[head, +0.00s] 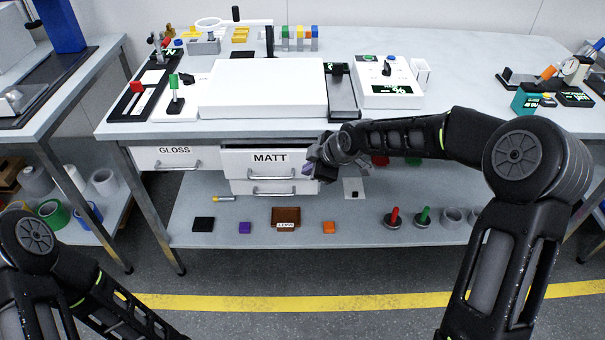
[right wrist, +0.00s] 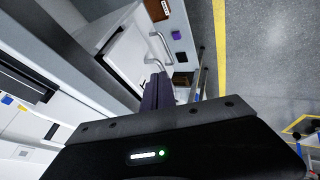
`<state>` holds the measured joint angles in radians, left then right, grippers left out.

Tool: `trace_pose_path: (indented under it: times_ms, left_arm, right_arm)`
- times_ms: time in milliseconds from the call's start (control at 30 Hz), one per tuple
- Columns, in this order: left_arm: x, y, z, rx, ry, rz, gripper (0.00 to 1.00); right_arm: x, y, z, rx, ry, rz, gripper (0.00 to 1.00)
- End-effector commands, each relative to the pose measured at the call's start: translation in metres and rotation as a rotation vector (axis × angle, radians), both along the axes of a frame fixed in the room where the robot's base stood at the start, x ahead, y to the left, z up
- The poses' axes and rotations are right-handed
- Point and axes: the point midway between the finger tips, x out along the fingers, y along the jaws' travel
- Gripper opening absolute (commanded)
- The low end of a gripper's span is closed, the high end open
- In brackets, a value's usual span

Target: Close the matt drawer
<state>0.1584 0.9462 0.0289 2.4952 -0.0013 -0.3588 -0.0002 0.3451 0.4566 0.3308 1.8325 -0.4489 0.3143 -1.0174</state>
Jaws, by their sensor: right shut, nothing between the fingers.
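The matt drawer (head: 240,160) is a white drawer with a black MATT label and a metal bar handle, under the middle of the bench. Its front stands forward of the gloss drawer, so it is partly open. My right gripper (head: 313,170) is at the right end of the matt drawer front; I cannot tell whether it touches. In the right wrist view its shut, empty fingers (right wrist: 157,92) are close to the drawer front and the bar handles (right wrist: 158,44). My left arm shows at the lower left of the head view, but its gripper is out of frame.
The gloss drawer (head: 175,158) is at the left, and another white drawer (head: 245,187) is below the matt one. The lower shelf (head: 350,232) bears small blocks, a brown box (head: 286,216) and red and green stamps. The bench top (head: 450,75) overhangs the drawers.

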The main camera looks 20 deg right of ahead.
Motion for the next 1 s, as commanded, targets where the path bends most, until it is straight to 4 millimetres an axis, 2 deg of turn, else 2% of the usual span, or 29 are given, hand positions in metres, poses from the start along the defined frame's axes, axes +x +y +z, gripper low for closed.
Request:
trace_pose_path:
  times_ms: [100, 233, 533, 667, 767, 867, 1000]
  left_arm:
    - [0.0, 0.0, 0.001, 0.0, 0.001, 0.0, 0.37]
    - [0.0, 0.0, 0.001, 0.0, 0.0, 0.0, 0.37]
    - [0.0, 0.0, 0.0, 0.0, 0.0, 0.0, 0.37]
    - [0.0, 0.0, -0.008, 0.0, -0.001, 0.001, 0.37]
    - [0.001, 0.001, -0.027, 0.001, -0.002, 0.003, 0.37]
    - [0.003, 0.003, -0.057, 0.005, -0.005, 0.008, 0.37]
    - [0.007, 0.006, -0.114, 0.01, -0.011, 0.017, 0.37]
  right_arm:
    - [-0.009, -0.005, 0.013, 0.0, 0.0, -0.002, 0.0]
    - [-0.013, -0.006, 0.018, 0.0, 0.001, 0.0, 0.0]
    - [-0.013, -0.006, 0.018, 0.0, 0.001, 0.0, 0.0]
    - [-0.01, -0.012, 0.01, -0.013, -0.022, -0.004, 0.0]
    - [-0.001, -0.029, -0.003, -0.046, -0.087, -0.011, 0.0]
    - [0.011, -0.055, -0.02, -0.101, -0.204, -0.014, 0.0]
    - [0.025, -0.098, -0.044, -0.201, -0.435, 0.016, 0.0]
